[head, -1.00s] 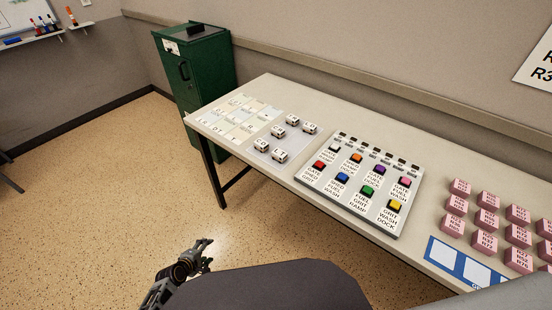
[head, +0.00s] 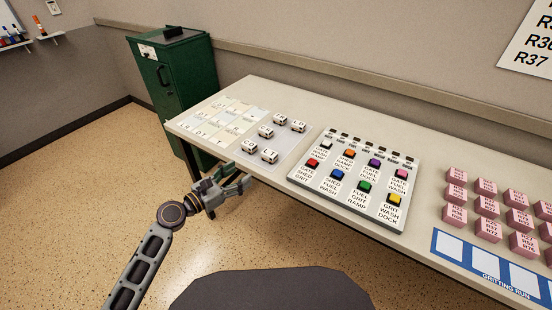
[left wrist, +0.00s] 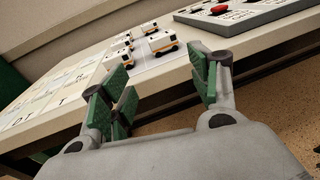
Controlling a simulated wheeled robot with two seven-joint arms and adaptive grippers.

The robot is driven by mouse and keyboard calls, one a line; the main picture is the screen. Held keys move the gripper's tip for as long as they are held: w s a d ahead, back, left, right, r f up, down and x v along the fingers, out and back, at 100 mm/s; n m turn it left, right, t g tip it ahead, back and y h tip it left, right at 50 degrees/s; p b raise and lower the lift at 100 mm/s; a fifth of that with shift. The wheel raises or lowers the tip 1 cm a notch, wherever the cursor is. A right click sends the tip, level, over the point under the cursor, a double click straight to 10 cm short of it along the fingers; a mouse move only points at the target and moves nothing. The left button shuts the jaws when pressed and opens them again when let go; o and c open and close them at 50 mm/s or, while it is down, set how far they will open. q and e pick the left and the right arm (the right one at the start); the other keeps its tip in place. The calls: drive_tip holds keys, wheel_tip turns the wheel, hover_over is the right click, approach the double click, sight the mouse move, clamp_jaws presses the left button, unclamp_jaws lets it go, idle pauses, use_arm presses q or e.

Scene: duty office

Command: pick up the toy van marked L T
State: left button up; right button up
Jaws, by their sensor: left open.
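Several small white toy vans with dark and orange trim stand on a pale mat (head: 286,160) near the left end of the table. The front right van (head: 269,156) seems to carry letters ending in T, but they are too small to read surely. To its left is another van (head: 249,146). My left gripper (head: 236,182) is open and empty at the table's front edge, just short of the vans. In the left wrist view, its green-padded fingers (left wrist: 165,92) are spread, with a van (left wrist: 162,42) beyond them. My right gripper is not in view.
A lettered card grid (head: 217,120) lies left of the vans. A panel with coloured buttons (head: 325,182) lies to their right, then pink blocks (head: 487,207) and a blue strip (head: 480,262). A green cabinet (head: 178,90) stands behind the table's left end.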

sight(266, 157)
use_arm(q)
drive_tip(key=shift+s+d+r+h, duration=0.1)
drive_tip(key=shift+d+r+h, duration=0.25)
drive_tip(key=shift+r, duration=0.25)
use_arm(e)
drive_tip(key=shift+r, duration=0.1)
use_arm(q)
drive_tip(key=shift+x, duration=3.6)
drive_tip(key=shift+w+d+f, duration=0.15)
drive_tip(key=shift+w+d, duration=0.3)
drive_tip(key=shift+d, duration=0.05)
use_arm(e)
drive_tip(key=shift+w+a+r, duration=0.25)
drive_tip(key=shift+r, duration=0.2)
use_arm(q)
drive_tip(key=shift+w+d, duration=0.15)
